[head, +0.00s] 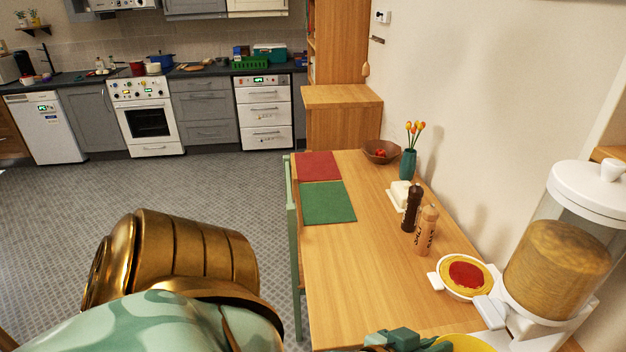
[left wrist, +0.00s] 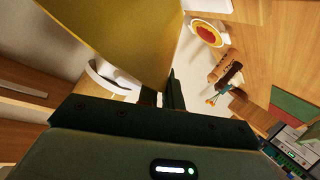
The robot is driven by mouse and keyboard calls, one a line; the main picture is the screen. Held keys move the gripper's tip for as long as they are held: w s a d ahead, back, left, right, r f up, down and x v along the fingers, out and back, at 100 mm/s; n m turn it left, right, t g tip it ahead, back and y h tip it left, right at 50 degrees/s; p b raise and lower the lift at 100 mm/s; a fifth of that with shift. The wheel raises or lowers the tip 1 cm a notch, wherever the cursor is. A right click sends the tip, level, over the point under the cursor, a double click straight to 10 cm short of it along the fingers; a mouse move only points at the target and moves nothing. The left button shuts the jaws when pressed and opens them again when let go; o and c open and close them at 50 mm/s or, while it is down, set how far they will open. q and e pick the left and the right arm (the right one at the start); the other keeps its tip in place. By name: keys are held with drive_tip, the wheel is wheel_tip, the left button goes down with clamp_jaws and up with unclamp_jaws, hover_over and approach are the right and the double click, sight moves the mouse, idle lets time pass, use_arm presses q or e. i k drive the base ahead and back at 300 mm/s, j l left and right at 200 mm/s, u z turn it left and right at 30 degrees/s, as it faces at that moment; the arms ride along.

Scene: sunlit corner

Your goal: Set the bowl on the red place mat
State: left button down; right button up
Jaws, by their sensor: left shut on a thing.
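The yellow bowl (head: 466,344) is cut off by the bottom edge of the head view, at the near end of the table. My left gripper (head: 428,343) is beside it there. In the left wrist view the bowl (left wrist: 125,38) looms large, and my left gripper (left wrist: 168,90) is shut on its edge. Whether the bowl touches the table cannot be told. The red place mat (head: 318,166) lies flat and bare at the far left of the table, well away from the bowl. My right gripper is not in view.
A green mat (head: 328,203) lies nearer than the red one. The wooden table (head: 350,270) is clear along its left half. On the right stand a pasta dish (head: 466,275), mills (head: 426,230), a butter dish (head: 399,196), a vase (head: 408,164), a fruit bowl (head: 376,154) and a dispenser (head: 555,270).

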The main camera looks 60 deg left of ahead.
sight(318, 168)
drive_tip(key=k+j, duration=0.15)
drive_tip(key=j, duration=0.25)
drive_tip(key=k+j, duration=0.15)
drive_tip(key=j, duration=0.2)
drive_tip(key=k+j, duration=0.1)
drive_tip(key=j, duration=0.3)
drive_tip(key=k+j, duration=0.15)
drive_tip(key=j, duration=0.25)
drive_tip(key=k+j, duration=0.15)
drive_tip(key=j, duration=0.75)
drive_tip(key=i+j, duration=0.15)
drive_tip(key=j, duration=1)
drive_tip(key=i+j, duration=0.15)
drive_tip(key=j, duration=0.4)
drive_tip(key=j+u, duration=0.1)
drive_tip(key=j, duration=0.5)
drive_tip(key=i+j, duration=0.4)
drive_tip(key=i, duration=0.15)
drive_tip(key=i+j, duration=0.45)
drive_tip(key=i, duration=0.1)
